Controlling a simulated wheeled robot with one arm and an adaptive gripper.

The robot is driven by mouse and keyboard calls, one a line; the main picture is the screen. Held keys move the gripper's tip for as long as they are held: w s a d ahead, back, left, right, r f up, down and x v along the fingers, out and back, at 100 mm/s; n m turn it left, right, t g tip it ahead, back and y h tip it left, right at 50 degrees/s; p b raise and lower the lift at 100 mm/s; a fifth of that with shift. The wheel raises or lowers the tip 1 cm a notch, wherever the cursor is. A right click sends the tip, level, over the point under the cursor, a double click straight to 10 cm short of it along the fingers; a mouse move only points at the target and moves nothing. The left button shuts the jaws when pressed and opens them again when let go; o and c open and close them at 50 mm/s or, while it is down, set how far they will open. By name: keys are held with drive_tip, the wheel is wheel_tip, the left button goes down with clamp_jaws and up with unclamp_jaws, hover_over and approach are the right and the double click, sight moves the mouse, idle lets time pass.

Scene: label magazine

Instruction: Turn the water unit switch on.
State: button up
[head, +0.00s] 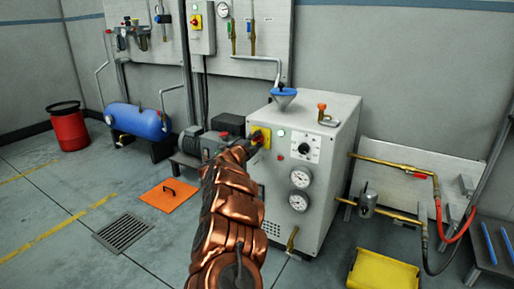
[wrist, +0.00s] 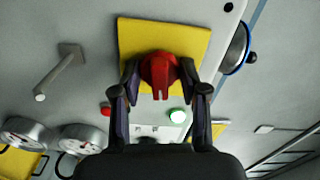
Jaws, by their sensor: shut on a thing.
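The water unit (head: 335,165) is a light grey cabinet with gauges on its front. Its switch is a red rotary knob on a yellow plate (head: 262,132), at the upper left of the front. My gripper (head: 256,140) is at the knob, and my copper arm hides part of the plate's surroundings. In the wrist view the red knob (wrist: 160,70) sits between the two fingertips of my gripper (wrist: 160,80), which is shut on it. The yellow plate (wrist: 190,38) shows around and behind the knob. A pale green lamp (wrist: 178,116) is close to the fingers.
A black dial (head: 304,148) and two round gauges (head: 299,190) are on the front to the right of my arm. A blue funnel (head: 284,93) stands on top. A yellow bin (head: 383,270) and an orange floor plate (head: 169,194) are on the floor.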

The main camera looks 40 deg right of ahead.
drive_tip(key=shift+m+b, duration=0.7)
drive_tip(key=shift+m, duration=0.2)
drive_tip(key=o, duration=1.1)
drive_tip(key=shift+o, duration=0.2)
drive_tip(key=shift+s+a+f, duration=0.1)
drive_tip(key=shift+a, duration=0.35)
drive_tip(key=shift+s+a, duration=0.25)
drive_tip(key=shift+a, duration=0.45)
drive_tip(key=v, duration=0.9)
drive_tip(key=shift+a, duration=0.3)
